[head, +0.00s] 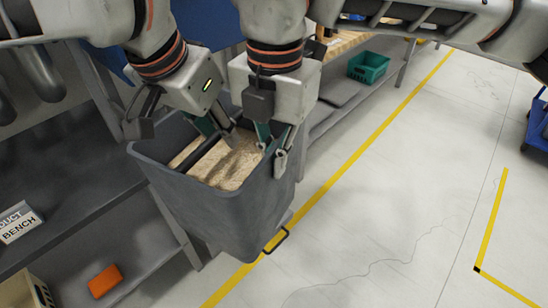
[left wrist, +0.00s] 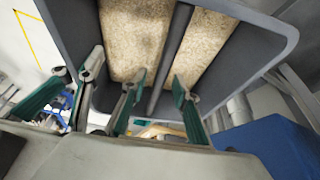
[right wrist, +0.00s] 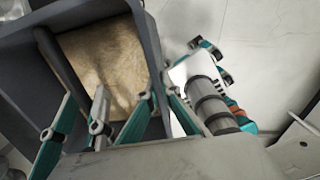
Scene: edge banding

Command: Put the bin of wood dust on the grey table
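The bin of wood dust (head: 232,216) is a dark grey tub with tan dust and a dark bar across its opening. It stands out over the floor beside a grey table (head: 60,165); what is under it is unclear. My left gripper (head: 220,130) has its fingers on either side of the bar, also in the left wrist view (left wrist: 158,85); their contact is unclear. My right gripper (head: 272,145) is shut on the bin's right wall, one finger inside and one outside, as the right wrist view (right wrist: 158,105) shows.
A sign (head: 18,222) with "BENCH" on it is at the left. An orange block (head: 105,281) lies on a lower shelf. A yellow line (head: 350,165) crosses open floor at the right. A blue cart (head: 540,125) is far right.

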